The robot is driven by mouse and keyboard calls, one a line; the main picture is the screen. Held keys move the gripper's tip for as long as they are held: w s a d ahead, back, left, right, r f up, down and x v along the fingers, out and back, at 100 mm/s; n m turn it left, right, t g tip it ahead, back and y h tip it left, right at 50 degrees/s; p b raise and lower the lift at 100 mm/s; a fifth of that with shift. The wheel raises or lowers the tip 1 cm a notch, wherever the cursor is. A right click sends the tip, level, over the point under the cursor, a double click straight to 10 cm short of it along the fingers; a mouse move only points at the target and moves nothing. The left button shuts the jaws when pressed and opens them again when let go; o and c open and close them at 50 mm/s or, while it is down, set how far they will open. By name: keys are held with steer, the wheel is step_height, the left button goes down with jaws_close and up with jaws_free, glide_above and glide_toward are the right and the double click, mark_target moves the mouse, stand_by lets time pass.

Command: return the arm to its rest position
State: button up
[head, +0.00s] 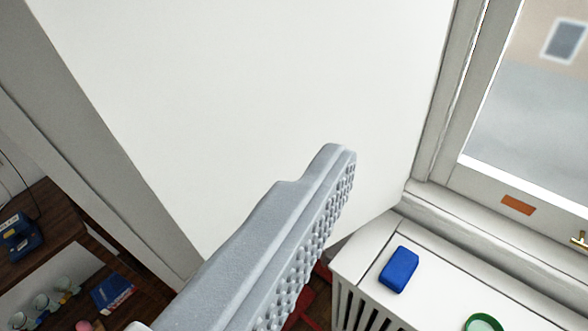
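One grey finger of my gripper (338,168) reaches up from the bottom edge to the middle of the head view. Its studded inner pad faces right and is bare, with nothing against it. The other finger is out of the picture, and the pad stands clear, so the gripper looks open and empty. A plain white wall panel (250,90) fills the view behind the finger. The rest of the arm is not in view.
A white slatted radiator cover (450,285) at the lower right bears a blue block (398,269) and a green ring-shaped thing (483,323). A window frame (430,130) rises above it. Dark wooden shelves (50,250) at the lower left hold cups and a blue box (112,294).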

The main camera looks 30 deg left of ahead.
steer(key=shift+d, duration=0.1)
step_height(320, 180, up, 4)
steer(key=p, duration=0.3)
steer(key=shift+s+f+p, duration=0.1)
steer(key=shift+f+p, duration=0.05)
steer(key=shift+p, duration=0.25)
stand_by(0.5)
